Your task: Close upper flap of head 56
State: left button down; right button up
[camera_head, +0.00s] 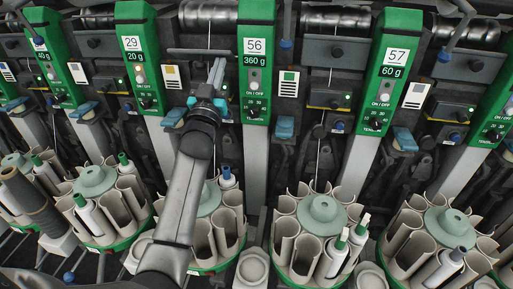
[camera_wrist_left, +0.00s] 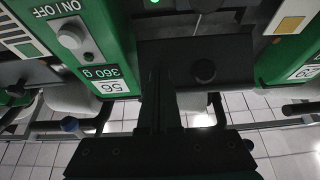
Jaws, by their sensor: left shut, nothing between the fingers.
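Head 56 is a green column (camera_head: 256,60) labelled 56 and 360 g; its label also shows upside down in the left wrist view (camera_wrist_left: 107,87). Between heads 29 and 56, the dark upper flap (camera_head: 188,52) shows as a narrow bar in the head view, unlike the broad panels at neighbouring heads. In the left wrist view a dark panel with a round knob (camera_wrist_left: 204,71) lies just ahead of the fingers. My left gripper (camera_head: 217,72) is shut and empty, pointing up in front of this area, left of head 56. I cannot tell whether it touches the flap. My right gripper is out of view.
Head 29 (camera_head: 133,55) stands left and head 57 (camera_head: 393,70) right, both green columns. A metal roller (camera_head: 207,14) runs above the flap. Below are round carousels (camera_head: 318,215) of beige tubes, some holding bobbins. My left forearm passes over the carousel below head 29.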

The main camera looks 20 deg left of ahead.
aim_at(219, 54)
pick_arm(q)
jog(key=shift+w+a+r+p, duration=0.1)
jog(key=shift+w+r+p, duration=0.1)
jog(key=shift+r+p, duration=0.4)
jog(key=shift+r, duration=0.15)
jog(key=shift+w+a+r+p, duration=0.1)
jog(key=shift+w+r+p, duration=0.2)
jog(key=shift+w+r, duration=0.3)
jog(key=shift+s, duration=0.1)
jog(key=shift+r, duration=0.1)
